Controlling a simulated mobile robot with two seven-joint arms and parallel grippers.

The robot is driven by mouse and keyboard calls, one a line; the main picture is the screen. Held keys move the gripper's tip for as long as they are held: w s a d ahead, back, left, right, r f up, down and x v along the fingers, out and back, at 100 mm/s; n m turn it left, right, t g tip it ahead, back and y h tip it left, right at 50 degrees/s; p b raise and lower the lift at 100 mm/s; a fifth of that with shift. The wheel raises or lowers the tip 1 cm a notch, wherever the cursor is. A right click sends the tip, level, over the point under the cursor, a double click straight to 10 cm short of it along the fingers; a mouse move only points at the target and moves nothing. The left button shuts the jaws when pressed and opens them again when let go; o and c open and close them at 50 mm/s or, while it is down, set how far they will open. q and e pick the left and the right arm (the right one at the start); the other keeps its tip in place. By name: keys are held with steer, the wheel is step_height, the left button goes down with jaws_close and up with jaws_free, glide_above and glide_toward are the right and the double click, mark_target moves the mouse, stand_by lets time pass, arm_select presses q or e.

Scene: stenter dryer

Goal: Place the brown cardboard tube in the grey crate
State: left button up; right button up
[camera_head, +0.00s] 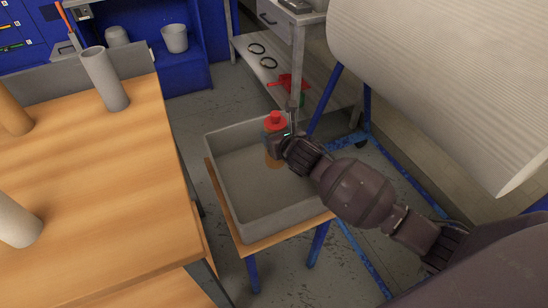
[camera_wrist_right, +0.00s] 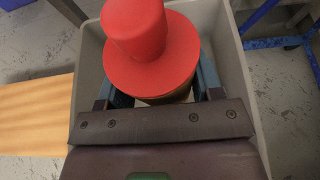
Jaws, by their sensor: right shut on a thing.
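My right gripper (camera_head: 287,140) is over the far part of the grey crate (camera_head: 216,178), shut on a brown tube (camera_head: 273,160) with a red flanged plug (camera_head: 275,120) in its top. In the right wrist view, the red plug (camera_wrist_right: 145,45) stands between the fingers and hides most of the tube. The tube looks roughly upright, within the crate's outline. I cannot tell whether its lower end touches the crate floor. The crate otherwise looks empty. A tan-brown tube (camera_head: 14,114) also stands on the wooden table at the left. My left gripper is not in view.
The crate rests on a small wooden stand (camera_head: 285,232) with blue legs. The wooden table (camera_head: 110,190) at left bears a grey tube (camera_head: 105,80) and a pale tube (camera_head: 16,222). A large white roll (camera_head: 440,80) hangs at right. A shelf trolley (camera_head: 262,60) stands behind.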

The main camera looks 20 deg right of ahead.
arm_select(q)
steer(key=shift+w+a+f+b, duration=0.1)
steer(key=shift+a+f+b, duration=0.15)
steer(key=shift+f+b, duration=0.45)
arm_select(e)
step_height(320, 180, down, 5)
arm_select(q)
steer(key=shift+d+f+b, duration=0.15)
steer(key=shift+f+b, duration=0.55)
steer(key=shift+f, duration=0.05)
arm_select(e)
step_height(320, 180, down, 4)
steer(key=shift+f, duration=0.15)
steer(key=o, duration=1.5)
steer(key=shift+o, duration=0.4)
arm_select(q)
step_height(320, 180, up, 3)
steer(key=p, duration=0.3)
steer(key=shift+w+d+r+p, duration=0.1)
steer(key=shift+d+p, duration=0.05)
steer(key=shift+p, duration=0.15)
arm_select(e)
steer(key=v, duration=1.2)
steer(key=shift+r, duration=0.2)
